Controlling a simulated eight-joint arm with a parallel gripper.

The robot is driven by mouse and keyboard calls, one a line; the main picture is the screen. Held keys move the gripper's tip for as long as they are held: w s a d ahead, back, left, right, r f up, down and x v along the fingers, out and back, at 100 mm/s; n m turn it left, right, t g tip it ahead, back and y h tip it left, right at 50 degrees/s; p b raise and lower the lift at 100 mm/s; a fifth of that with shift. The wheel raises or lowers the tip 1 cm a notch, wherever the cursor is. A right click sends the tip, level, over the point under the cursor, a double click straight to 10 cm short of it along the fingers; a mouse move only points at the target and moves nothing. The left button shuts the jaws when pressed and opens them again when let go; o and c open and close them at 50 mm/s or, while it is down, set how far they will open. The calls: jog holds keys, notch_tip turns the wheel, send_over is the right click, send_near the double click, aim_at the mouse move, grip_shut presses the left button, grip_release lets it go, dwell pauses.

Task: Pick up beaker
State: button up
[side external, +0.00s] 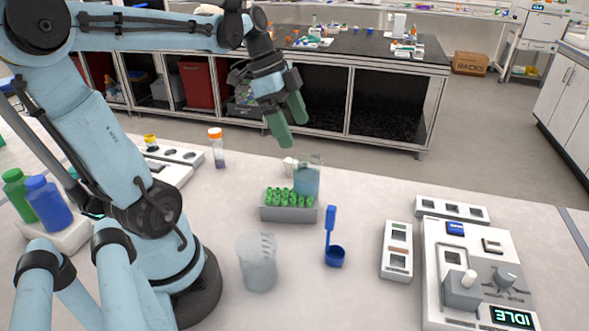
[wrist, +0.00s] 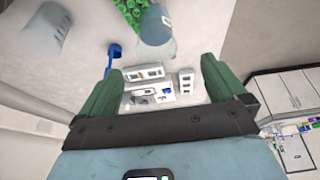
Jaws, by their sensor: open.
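A clear beaker with blue liquid (side external: 307,180) stands upright on the bench behind the right end of the green-topped rack. It also shows at the top of the wrist view (wrist: 155,27). A second, empty-looking translucent beaker (side external: 257,264) stands nearer the front; it shows at the top left of the wrist view (wrist: 46,28). My gripper (side external: 296,135) is open and empty, tilted down, above the blue-liquid beaker and apart from it. In the wrist view its two green fingers (wrist: 160,66) are wide apart, with neither beaker between them.
A grey rack of green-capped tubes (side external: 289,213) stands close in front of the blue-liquid beaker. A blue spoon-like tool (side external: 334,256) and a white module (side external: 397,250) lie to the right. A device reading IDLE (side external: 480,280) stands at the far right. An orange-capped vial (side external: 217,148) stands left.

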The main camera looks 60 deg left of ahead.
send_over(310, 167)
jog(key=s, duration=0.3)
notch_tip(310, 167, down, 5)
jog(key=shift+d+x, duration=0.25)
jog(key=shift+x, duration=1.2)
jog(key=shift+d+x, duration=0.2)
jog(key=shift+x, duration=1.25)
jog(key=shift+r, duration=0.15)
jog(key=shift+c, duration=0.5)
jog(key=c, duration=1.2)
jog(key=shift+r, duration=0.15)
